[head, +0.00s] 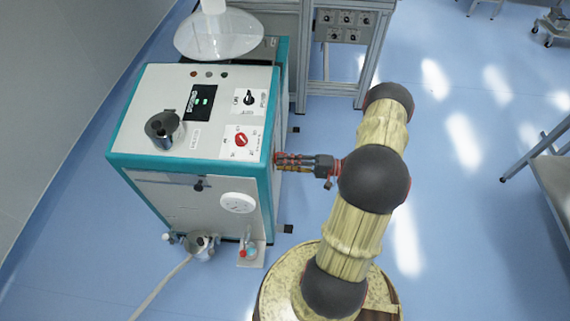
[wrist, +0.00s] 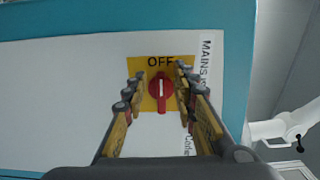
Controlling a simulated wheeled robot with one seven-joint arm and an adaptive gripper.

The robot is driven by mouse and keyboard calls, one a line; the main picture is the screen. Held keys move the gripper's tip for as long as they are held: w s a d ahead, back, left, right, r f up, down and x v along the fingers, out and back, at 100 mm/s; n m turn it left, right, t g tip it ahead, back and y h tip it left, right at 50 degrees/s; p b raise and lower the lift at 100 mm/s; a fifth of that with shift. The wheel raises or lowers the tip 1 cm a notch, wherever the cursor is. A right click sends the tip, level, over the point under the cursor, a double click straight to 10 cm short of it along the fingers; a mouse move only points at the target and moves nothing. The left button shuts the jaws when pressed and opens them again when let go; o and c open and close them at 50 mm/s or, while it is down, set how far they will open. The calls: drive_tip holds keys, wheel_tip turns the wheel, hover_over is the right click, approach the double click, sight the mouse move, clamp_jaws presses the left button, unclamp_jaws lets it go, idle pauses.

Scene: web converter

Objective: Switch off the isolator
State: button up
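The isolator is a red rotary handle (wrist: 161,90) on a yellow plate (wrist: 152,66) marked OFF at its top edge in the wrist view. The handle stands vertical in the picture, with a white line along it and its longer end pointing down. My gripper (wrist: 159,76) is open, with one finger on each side of the handle. I cannot tell whether the fingers touch it. In the head view my gripper (head: 279,161) reaches the right side of the teal and white machine (head: 150,90). The isolator is hidden there.
The machine's top panel carries a red knob (head: 241,140), a black selector (head: 249,98) and a small lit display (head: 201,102). A metal frame with a switch box (head: 340,26) stands behind. A table (head: 556,165) is at the right. Blue floor between is clear.

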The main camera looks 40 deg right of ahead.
drive_tip(key=v, duration=1.2)
idle(0.3)
